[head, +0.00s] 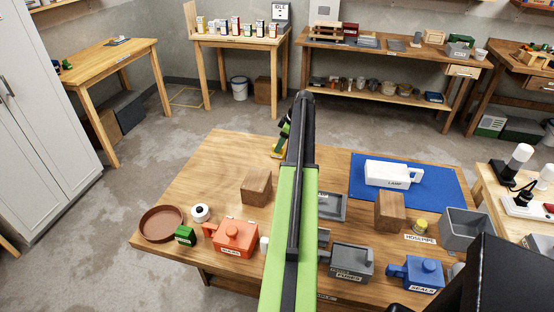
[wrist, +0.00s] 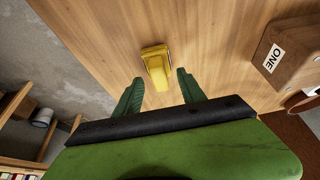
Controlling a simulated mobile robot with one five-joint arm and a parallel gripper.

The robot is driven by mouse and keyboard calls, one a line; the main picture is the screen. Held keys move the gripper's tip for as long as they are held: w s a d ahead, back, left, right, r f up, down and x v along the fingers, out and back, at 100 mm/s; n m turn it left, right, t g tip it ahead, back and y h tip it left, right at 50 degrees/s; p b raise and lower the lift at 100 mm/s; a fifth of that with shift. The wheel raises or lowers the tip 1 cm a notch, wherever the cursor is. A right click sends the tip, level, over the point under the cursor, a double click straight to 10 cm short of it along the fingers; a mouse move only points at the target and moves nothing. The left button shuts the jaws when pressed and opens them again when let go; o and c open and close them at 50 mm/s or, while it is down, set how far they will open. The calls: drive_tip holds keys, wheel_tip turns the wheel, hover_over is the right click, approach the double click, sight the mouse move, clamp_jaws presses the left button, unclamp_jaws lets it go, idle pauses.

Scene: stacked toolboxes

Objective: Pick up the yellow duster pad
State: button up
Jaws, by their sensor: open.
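The yellow duster pad (wrist: 157,66) lies on the wooden table in the wrist view, just ahead of my fingertips and roughly centred between them. In the head view only a small part of the pad (head: 276,152) shows at the table's far edge, beside the end of my arm. My gripper (wrist: 160,77) has its two green fingers spread apart, with nothing between them but table. In the head view my gripper (head: 286,130) is mostly hidden behind my arm.
A wooden block (head: 256,187) stands nearest on the table, and it bears the label ONE in the wrist view (wrist: 284,55). An orange toolbox (head: 236,238), a brown round tray (head: 161,223) and a blue mat (head: 440,184) are farther off. Table around the pad is clear.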

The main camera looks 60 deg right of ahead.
drive_tip(key=b+x, duration=0.1)
drive_tip(key=x, duration=0.1)
drive_tip(key=shift+f, duration=0.3)
drive_tip(key=shift+r, duration=0.2)
clamp_jaws()
drive_tip(key=r+p, duration=0.1)
drive_tip(key=p, duration=0.1)
drive_tip(key=r+p, duration=0.1)
drive_tip(key=r, duration=0.1)
drive_tip(key=r+p, duration=0.2)
drive_tip(key=shift+s+d+r+p, duration=0.2)
drive_tip(key=shift+d+p, duration=0.1)
drive_tip(key=s+d+r+p, duration=0.5)
drive_tip(key=s+d, duration=0.2)
drive_tip(key=shift+s+d+r+p, duration=0.3)
drive_tip(key=shift+s+d, duration=0.05)
drive_tip(key=shift+d, duration=0.05)
